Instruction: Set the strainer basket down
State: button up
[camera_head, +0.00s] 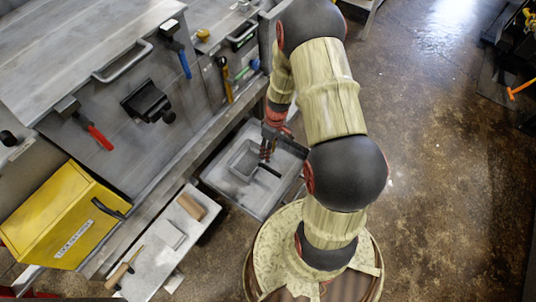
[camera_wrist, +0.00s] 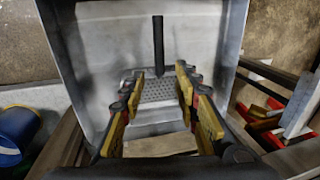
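The strainer basket (camera_wrist: 157,90) is a grey metal piece with a perforated face. A black bar, seemingly its handle (camera_wrist: 158,45), extends from it in the wrist view. It is inside a grey open-topped bin (camera_wrist: 95,50). In the head view the basket (camera_head: 243,160) appears as a small box shape within the bin (camera_head: 222,180), with the dark bar beside it. My gripper (camera_wrist: 162,80) reaches down into the bin with its yellow-padded fingers spread on either side of the basket. No clear grip shows. Contact between basket and bin floor is hidden.
A grey workbench (camera_head: 190,145) runs left of the bin.

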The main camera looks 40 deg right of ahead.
jog(key=w+a+r+m+t+h, duration=0.15)
jog(key=a+r, duration=0.25)
jog(key=r, duration=1)
jog(key=a+r+t, duration=0.2)
jog(key=a+r, duration=0.2)
jog(key=r, duration=1)
jog(key=s+a+r+m+t, duration=0.1)
jog(key=s+a+r, duration=0.2)
jog(key=s+r, duration=0.4)
jog(key=s+a+r+m+t, duration=0.1)
jog(key=s+a+r+t, duration=0.1)
jog(key=s+r, duration=0.5)
jog(key=shift+s+a+r, duration=0.3)
jog(key=shift+a+r, duration=0.25)
jog(key=shift+r, duration=0.3)
jog(key=shift+m+h, duration=0.25)
